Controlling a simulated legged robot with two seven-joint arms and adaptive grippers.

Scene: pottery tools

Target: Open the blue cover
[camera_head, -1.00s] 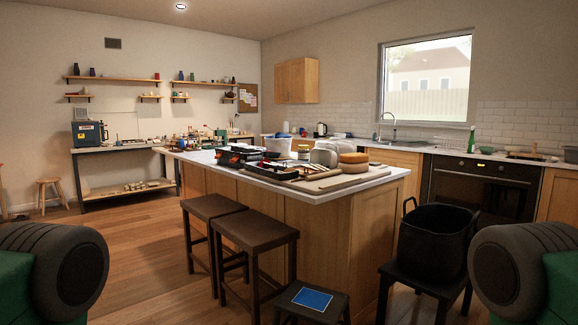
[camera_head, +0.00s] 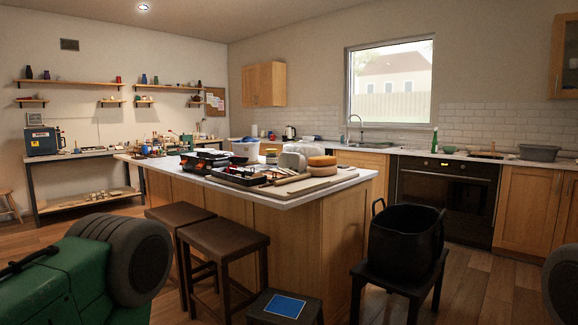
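A blue boxy appliance (camera_head: 42,141) with a yellow-and-white label stands on the workbench at the far left, some way off. A flat blue square (camera_head: 285,307) lies on the low dark stool in the front centre. A pale tub with some blue on it (camera_head: 246,149) stands at the back of the island. I cannot tell which of these is the blue cover. Neither gripper is in view; only green and dark grey parts of my own body show at the lower left and lower right.
The wooden island (camera_head: 320,235) with a white top fills the middle and carries tools and clay items. Dark stools (camera_head: 222,240) stand before it. A black basket (camera_head: 404,235) sits on a dark stand at the right. Open wooden floor (camera_head: 510,285) lies right of that.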

